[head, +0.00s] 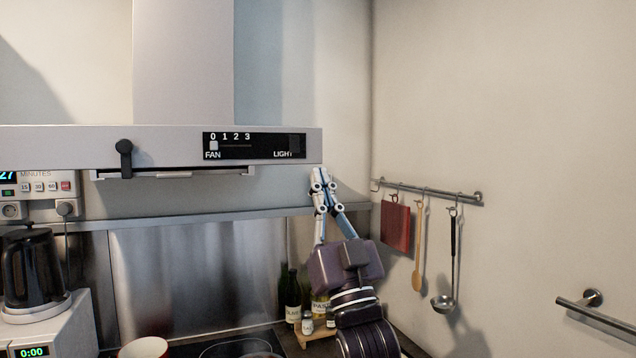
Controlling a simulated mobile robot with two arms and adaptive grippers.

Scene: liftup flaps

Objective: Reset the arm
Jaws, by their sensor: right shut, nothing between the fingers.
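My right gripper (318,178) is shut and empty. It is raised in the middle right of the head view, pointing up, with its fingertips at or close to the lower right corner of the range hood (60,147) in the picture. I cannot tell whether it touches the hood. My right arm comes in from the bottom and hides part of the wall and counter behind it. My left gripper is not in view.
A rail (433,193) with hanging utensils, including a ladle (445,302), is on the right wall. Bottles (293,297) stand on the counter behind my arm. A black kettle (32,268) stands at left. A handle bar (600,317) is at lower right.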

